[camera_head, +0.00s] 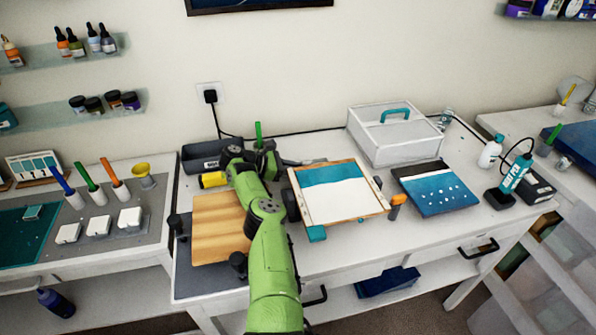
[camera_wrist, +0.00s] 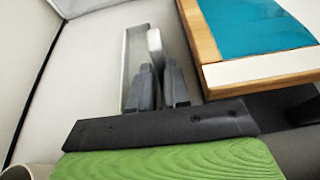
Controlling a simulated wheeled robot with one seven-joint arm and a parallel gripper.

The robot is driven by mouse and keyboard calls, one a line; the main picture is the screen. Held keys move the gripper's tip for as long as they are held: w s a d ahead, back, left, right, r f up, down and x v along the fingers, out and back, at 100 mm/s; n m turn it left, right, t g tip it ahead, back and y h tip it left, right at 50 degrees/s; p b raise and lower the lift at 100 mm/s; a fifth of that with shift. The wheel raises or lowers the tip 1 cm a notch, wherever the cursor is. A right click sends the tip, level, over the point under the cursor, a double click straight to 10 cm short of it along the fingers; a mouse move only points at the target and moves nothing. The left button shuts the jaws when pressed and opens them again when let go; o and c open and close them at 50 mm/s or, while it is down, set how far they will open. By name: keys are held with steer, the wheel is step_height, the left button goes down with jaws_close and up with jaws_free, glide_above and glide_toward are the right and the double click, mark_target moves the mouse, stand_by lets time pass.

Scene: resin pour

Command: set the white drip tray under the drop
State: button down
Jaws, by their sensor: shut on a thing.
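My gripper (camera_wrist: 157,70) is shut on an upright pale tab (camera_wrist: 154,42) in the wrist view. Beside the tab is a narrow grey, light-rimmed piece (camera_wrist: 137,52), apparently part of the drip tray; its full outline is hidden by the fingers. In the head view my gripper (camera_head: 303,162) is low behind the wood-edged panel, and I cannot make out the tray there. The panel (camera_head: 345,197), teal at the back and white in front, also shows in the wrist view (camera_wrist: 258,70), right of the fingers. A teal patch (camera_head: 316,234) shows below its front edge.
A wooden board (camera_head: 215,228) lies left of my arm. An orange-handled tool (camera_head: 397,201) and a blue painting (camera_head: 440,190) are right of the panel. A white box (camera_head: 395,140) stands behind, and a dark grey bin (camera_head: 200,157) is at the back left.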

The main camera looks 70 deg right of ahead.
steer(key=shift+f, duration=0.3)
steer(key=shift+f, duration=0.15)
steer(key=c, duration=1.4)
jaws_free()
steer(key=shift+w+a+r, duration=0.1)
steer(key=shift+w+r, duration=0.1)
steer(key=shift+r, duration=0.15)
steer(key=b+v, duration=0.2)
steer(key=v, duration=0.8)
steer(key=shift+w+a+b, duration=0.3)
steer(key=shift+w+b, duration=0.05)
steer(key=shift+w+a+r, duration=0.15)
steer(key=shift+w+a, duration=0.05)
steer(key=shift+w, duration=0.05)
